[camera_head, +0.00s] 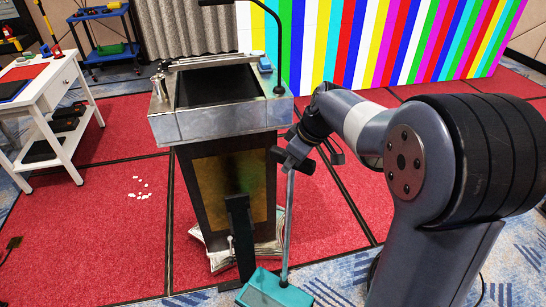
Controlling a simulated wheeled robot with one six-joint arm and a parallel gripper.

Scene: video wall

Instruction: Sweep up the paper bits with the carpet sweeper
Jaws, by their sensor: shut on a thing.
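The paper bits (140,188) are a small cluster of white scraps on the red carpet, left of the lectern. The carpet sweeper has a teal head (275,290) at the bottom edge of the view and a thin grey handle (286,230) rising from it. My gripper (291,160) is shut on the upper part of the handle, just right of the lectern. The sweeper's head is low in front of the lectern, well to the right of the bits. The lower edge of the head is partly cut off, so I cannot tell whether it touches the floor.
A dark lectern (215,165) with a metal top stands between my gripper and the bits. Papers (212,250) lie at its base. A white table (62,125) stands at left, a blue trolley (105,45) behind it. Red carpet (85,245) around and before the bits is mostly clear.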

